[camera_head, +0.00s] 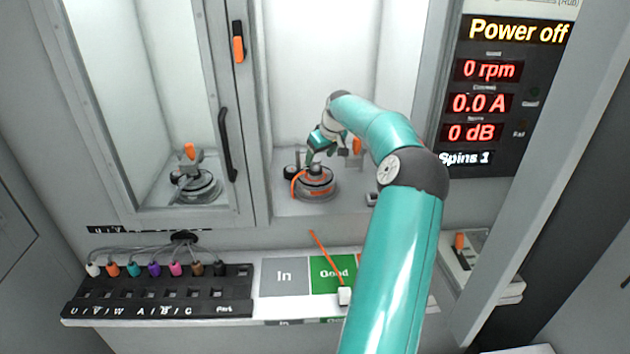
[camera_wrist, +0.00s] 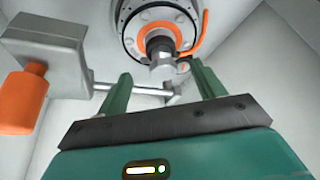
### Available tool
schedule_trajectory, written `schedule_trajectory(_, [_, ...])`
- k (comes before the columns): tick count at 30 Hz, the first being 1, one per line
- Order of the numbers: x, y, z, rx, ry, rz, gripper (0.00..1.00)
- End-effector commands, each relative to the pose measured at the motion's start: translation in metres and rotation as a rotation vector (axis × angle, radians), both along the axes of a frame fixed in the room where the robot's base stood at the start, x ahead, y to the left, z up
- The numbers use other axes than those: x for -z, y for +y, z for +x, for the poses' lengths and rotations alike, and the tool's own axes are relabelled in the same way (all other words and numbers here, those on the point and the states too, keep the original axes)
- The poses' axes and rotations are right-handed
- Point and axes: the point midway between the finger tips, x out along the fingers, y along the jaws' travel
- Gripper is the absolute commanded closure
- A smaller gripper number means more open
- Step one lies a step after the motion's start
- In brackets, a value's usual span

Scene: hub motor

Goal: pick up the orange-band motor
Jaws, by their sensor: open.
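The orange-band motor (camera_head: 316,184) sits on the floor of the right-hand bay in the head view. It is a dark grey disc with an orange ring and an orange cable at its left side. In the wrist view the motor (camera_wrist: 157,20) is at the top centre, its shaft pointing towards my gripper. In the head view my gripper (camera_head: 318,142) is just above the motor, partly hidden by my arm.
A grey clamp with an orange handle (camera_wrist: 24,98) stands close on the left in the wrist view. Another motor (camera_head: 196,187) sits in the left bay behind a framed door. A connector rack (camera_head: 165,295) and In and Good pads (camera_head: 284,277) are in front. A panel (camera_head: 507,87) reads Power off.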

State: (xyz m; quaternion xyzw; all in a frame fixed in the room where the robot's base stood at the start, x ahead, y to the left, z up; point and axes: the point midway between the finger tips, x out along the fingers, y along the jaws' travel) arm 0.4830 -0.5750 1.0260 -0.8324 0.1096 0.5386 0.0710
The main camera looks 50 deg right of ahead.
Motion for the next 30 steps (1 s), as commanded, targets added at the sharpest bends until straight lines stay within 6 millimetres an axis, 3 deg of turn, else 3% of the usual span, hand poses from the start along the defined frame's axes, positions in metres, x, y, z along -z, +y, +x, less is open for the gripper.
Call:
schedule_trajectory(14, [0.050, -0.004, 0.028, -0.001, -0.002, 0.002, 0.32])
schedule_trajectory(23, [0.054, -0.005, 0.030, -0.001, -0.001, -0.001, 0.32])
schedule_trajectory(30, [0.054, -0.005, 0.030, -0.001, -0.001, -0.001, 0.79])
